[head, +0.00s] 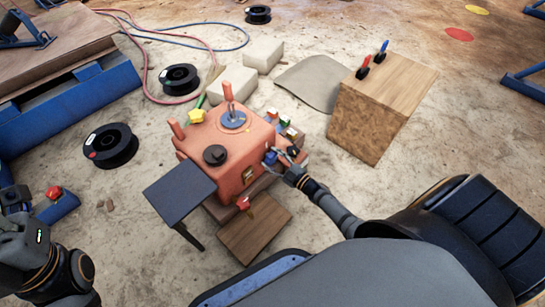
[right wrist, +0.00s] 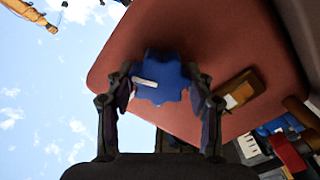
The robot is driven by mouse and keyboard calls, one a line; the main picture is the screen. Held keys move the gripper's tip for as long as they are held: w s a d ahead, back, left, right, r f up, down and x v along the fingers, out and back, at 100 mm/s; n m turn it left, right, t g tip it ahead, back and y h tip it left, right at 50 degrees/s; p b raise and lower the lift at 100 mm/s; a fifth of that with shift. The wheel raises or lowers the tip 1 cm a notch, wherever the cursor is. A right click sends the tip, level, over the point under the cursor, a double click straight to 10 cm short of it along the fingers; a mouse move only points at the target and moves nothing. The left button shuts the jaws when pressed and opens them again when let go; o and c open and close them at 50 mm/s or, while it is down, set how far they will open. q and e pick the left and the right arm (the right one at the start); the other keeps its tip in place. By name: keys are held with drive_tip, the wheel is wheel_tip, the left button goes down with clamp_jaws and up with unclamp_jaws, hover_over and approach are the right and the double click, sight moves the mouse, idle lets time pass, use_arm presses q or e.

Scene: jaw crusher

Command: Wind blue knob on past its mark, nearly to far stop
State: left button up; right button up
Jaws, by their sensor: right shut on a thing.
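The blue knob (right wrist: 161,80) has a lobed rim and a white pointer line. It sits on the side face of the orange-red crusher (right wrist: 190,30), beside a brass-coloured plate (right wrist: 238,90). My right gripper (right wrist: 163,85) is shut on the knob, one finger on each side. The pointer line lies nearly level, on the knob's left half. No scale mark around the knob can be made out. In the head view the knob (head: 270,157) is small, at the crusher's right face, with my right gripper (head: 278,158) at it. My left gripper (head: 14,198) is at the left edge; its fingers are unclear.
The crusher's top (head: 210,130) carries a black knob (head: 214,155), a blue disc with a lever (head: 233,118) and a yellow star knob (head: 197,116). A dark side table (head: 178,190) stands at its left. A wooden block (head: 385,105) stands to the right. Black reels lie on the floor.

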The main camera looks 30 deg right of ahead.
drive_tip(key=m+p, duration=0.1)
drive_tip(key=m, duration=0.3)
drive_tip(key=shift+m, duration=0.3)
drive_tip(key=shift+d+m+p, duration=0.1)
drive_tip(key=shift+m+p, duration=0.35)
drive_tip(key=shift+m, duration=1.45)
drive_tip(key=o, duration=1.2)
drive_tip(key=shift+c, duration=0.2)
drive_tip(key=v, duration=1.2)
